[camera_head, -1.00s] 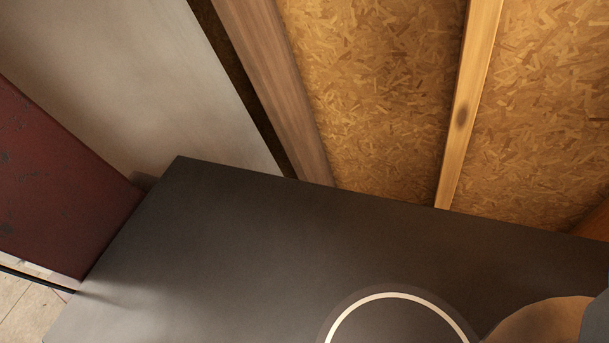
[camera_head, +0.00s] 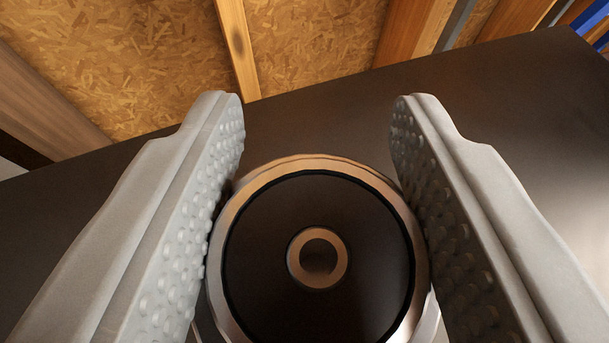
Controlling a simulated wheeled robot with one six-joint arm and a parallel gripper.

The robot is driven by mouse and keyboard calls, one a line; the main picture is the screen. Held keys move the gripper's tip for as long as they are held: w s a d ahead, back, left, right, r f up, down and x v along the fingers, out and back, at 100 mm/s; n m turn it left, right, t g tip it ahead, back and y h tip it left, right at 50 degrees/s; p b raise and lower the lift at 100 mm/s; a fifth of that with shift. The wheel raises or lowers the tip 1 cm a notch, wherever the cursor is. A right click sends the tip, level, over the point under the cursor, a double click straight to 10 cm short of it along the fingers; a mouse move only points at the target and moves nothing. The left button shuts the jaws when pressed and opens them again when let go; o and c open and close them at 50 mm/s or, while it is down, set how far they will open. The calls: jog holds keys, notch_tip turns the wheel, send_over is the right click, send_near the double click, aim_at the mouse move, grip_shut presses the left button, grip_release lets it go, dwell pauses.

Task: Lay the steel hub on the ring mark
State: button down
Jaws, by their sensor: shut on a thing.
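The steel hub (camera_head: 268,255) is a round piece with a shiny metal rim, a dark face and a small metal collar around a centre hole. It sits between the two grey studded fingers of my gripper (camera_head: 318,108), which is shut on it. The hub's face is towards the camera and its lower edge is cut off by the frame. The ring mark is mostly hidden; a short pale line at the lower left of the hub may be part of it. I cannot tell whether the hub touches the surface below.
A dark flat tabletop (camera_head: 520,120) spreads around and behind the hub, clear where it shows. Its back edge runs along a chipboard wall (camera_head: 310,45) with wooden studs (camera_head: 238,45). Something blue shows at the top right corner.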

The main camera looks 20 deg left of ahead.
dwell(0.3)
jog(key=c, duration=0.8)
grip_release()
jog(key=shift+f, duration=0.1)
jog(key=shift+s+d+r, duration=0.15)
jog(key=shift+s+r, duration=0.15)
jog(key=shift+s, duration=0.05)
jog(key=v, duration=1.1)
jog(key=shift+s+r, duration=0.1)
